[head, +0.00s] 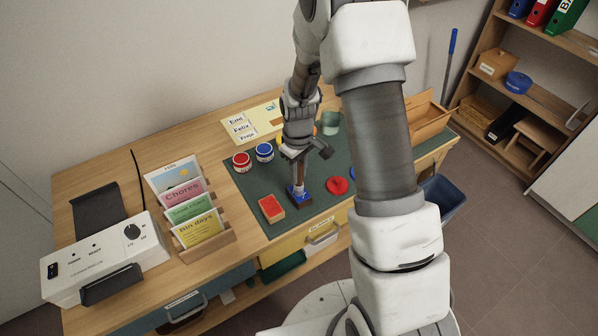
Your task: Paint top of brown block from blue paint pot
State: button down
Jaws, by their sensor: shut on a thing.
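The brown block (299,204) sits on the green mat (247,188), and blue shows on its top. The blue paint pot (264,152) stands open on the mat behind it to the left, beside a red paint pot (242,161). My gripper (297,160) is above the brown block, shut on a slim upright brush (298,177). The brush's lower end is at the block's blue top; I cannot tell whether it touches. How much of the top is blue is partly hidden by the brush.
A red-topped block (271,208) is left of the brown block, and a red disc (336,185) lies to its right. A card rack (205,240) and a laminator (105,262) fill the left. A green mug (329,122) and wooden box (427,116) stand behind.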

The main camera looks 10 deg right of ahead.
jog(key=r, duration=0.1)
jog(key=r+p, duration=0.1)
jog(key=r, duration=0.1)
jog(key=shift+w+a+r, duration=0.1)
jog(key=shift+w+r, duration=0.1)
jog(key=shift+r, duration=0.1)
jog(key=shift+r+p, duration=1.5)
jog(key=shift+r, duration=0.55)
